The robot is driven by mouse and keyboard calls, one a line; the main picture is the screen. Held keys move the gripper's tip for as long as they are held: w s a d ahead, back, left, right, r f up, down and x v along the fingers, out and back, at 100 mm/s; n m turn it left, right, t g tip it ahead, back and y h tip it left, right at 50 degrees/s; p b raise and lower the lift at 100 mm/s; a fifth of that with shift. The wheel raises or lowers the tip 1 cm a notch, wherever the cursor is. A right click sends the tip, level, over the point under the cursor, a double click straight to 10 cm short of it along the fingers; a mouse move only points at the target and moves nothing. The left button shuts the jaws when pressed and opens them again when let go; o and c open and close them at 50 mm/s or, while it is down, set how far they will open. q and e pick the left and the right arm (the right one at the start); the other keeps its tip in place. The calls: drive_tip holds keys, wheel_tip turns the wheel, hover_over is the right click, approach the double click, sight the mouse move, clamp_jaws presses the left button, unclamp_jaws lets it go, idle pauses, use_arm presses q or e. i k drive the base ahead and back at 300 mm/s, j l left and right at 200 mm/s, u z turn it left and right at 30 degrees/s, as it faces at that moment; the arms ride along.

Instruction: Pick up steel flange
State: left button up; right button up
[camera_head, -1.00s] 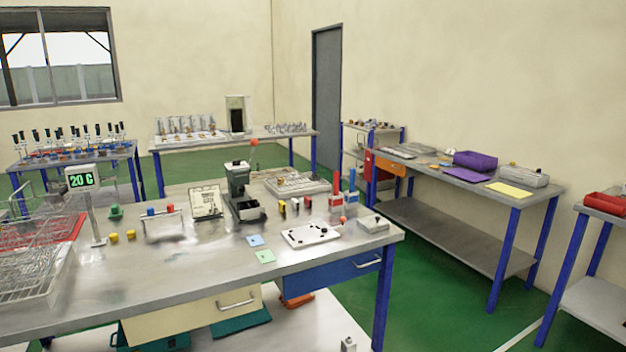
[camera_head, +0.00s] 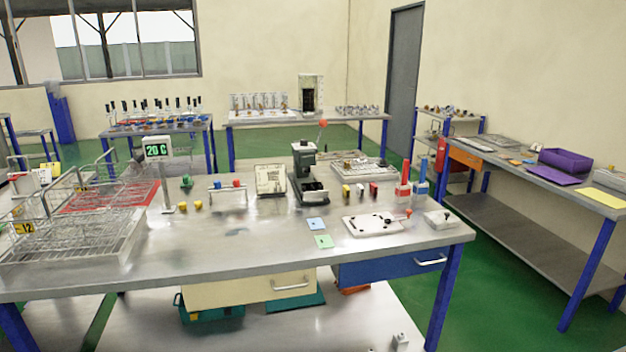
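I cannot make out a steel flange for certain. Small metallic parts (camera_head: 357,110) stand on the far back table, too small to tell apart. A grey tray with metal parts (camera_head: 362,168) lies at the back right of the near workbench (camera_head: 240,240). A white plate with dark knobs (camera_head: 372,224) lies on the right of the same bench. Neither of my grippers shows in the head view.
Wire baskets (camera_head: 75,225) fill the bench's left end, by a 20 C display (camera_head: 158,148). A dark press (camera_head: 306,175) stands mid-bench. A side table (camera_head: 520,170) with a purple bin (camera_head: 565,161) is at right. Green floor (camera_head: 490,265) lies between the tables.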

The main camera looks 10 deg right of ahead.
sight(382, 163)
drive_tip(key=i+l+z, duration=0.25)
drive_tip(key=l+z, duration=0.2)
drive_tip(key=i+l+z, duration=0.25)
drive_tip(key=z, duration=0.25)
drive_tip(key=i+l+z, duration=0.15)
drive_tip(key=i+z, duration=0.65)
drive_tip(key=z, duration=0.15)
drive_tip(key=i+l+z, duration=0.15)
drive_tip(key=i+z, duration=0.2)
drive_tip(key=i, duration=0.25)
drive_tip(key=i+z, duration=0.4)
drive_tip(key=i, duration=0.25)
drive_tip(key=i+u, duration=0.4)
drive_tip(key=i+l+u, duration=0.1)
drive_tip(key=i+u, duration=0.4)
drive_tip(key=u, duration=0.3)
drive_tip(key=i+u, duration=0.15)
drive_tip(key=u, duration=0.3)
drive_tip(key=i+l+u, duration=0.1)
drive_tip(key=u, duration=0.35)
drive_tip(key=i+l+u, duration=0.1)
drive_tip(key=u, duration=0.35)
drive_tip(key=i+l+u, duration=0.15)
drive_tip(key=u, duration=0.25)
